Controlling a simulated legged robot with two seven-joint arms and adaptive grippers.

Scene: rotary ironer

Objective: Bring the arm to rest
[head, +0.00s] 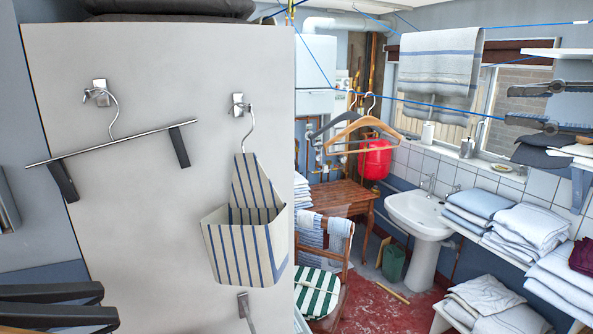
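My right gripper (508,104) comes in from the right edge, with its two grey fingers pointing left. The fingers are apart, one above the other, and I see nothing held between them. Behind and below the lower finger, in the picture, is a dark folded cloth (541,153); I cannot tell how far apart they are. My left gripper is not in view.
A pale panel (150,225) fills the left, with a metal clip hanger (115,142) and striped bag (247,225) on hooks. Dark bars (50,293) jut in lower left. A basin (420,215), folded linen (530,225) and blue lines with a towel (440,62) are right.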

